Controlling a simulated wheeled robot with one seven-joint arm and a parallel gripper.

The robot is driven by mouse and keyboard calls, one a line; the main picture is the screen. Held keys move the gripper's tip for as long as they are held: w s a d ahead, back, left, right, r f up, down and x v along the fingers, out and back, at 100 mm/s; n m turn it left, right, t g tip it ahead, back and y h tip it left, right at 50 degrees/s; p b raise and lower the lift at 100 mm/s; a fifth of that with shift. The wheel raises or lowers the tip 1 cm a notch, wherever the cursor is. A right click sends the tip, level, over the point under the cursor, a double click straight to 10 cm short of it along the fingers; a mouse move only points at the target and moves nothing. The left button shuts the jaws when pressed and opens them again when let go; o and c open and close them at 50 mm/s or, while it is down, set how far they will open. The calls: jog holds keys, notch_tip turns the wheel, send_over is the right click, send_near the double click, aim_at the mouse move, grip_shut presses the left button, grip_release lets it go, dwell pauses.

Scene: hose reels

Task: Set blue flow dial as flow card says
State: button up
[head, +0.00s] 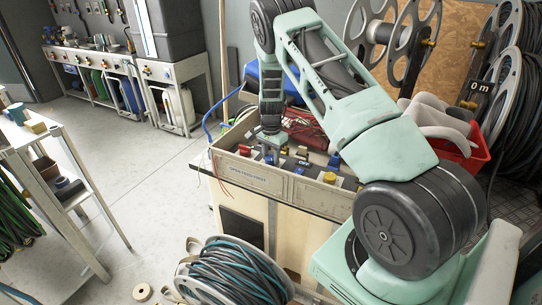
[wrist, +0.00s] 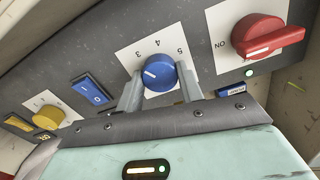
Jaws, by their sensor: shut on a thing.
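The blue flow dial (wrist: 158,73) sits on a white plate on a dark grey panel in the wrist view. Numerals 3, 4 and 5 show around it, and its short white mark points to the left side, roughly towards the 3; the exact setting is hard to tell. My gripper (wrist: 160,90) is shut on the dial, one finger on each side. In the head view my gripper (head: 270,152) reaches down to the control panel, and the dial is hard to make out there. I cannot make out a flow card in either view.
Beside the dial are a blue rocker switch (wrist: 93,92), a yellow knob (wrist: 47,117) and a red knob (wrist: 262,38) marked ON. The panel's front rim (head: 285,184) stands up before the controls. A red bin (head: 468,150) stands right.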

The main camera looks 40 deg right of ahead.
aim_at(270, 157)
jog(key=shift+r+m, duration=0.1)
jog(key=shift+m, duration=0.3)
jog(key=o, duration=1)
notch_tip(270, 157, up, 17)
jog(key=b, duration=0.1)
jog(key=shift+r, duration=0.15)
jog(key=shift+a, duration=0.1)
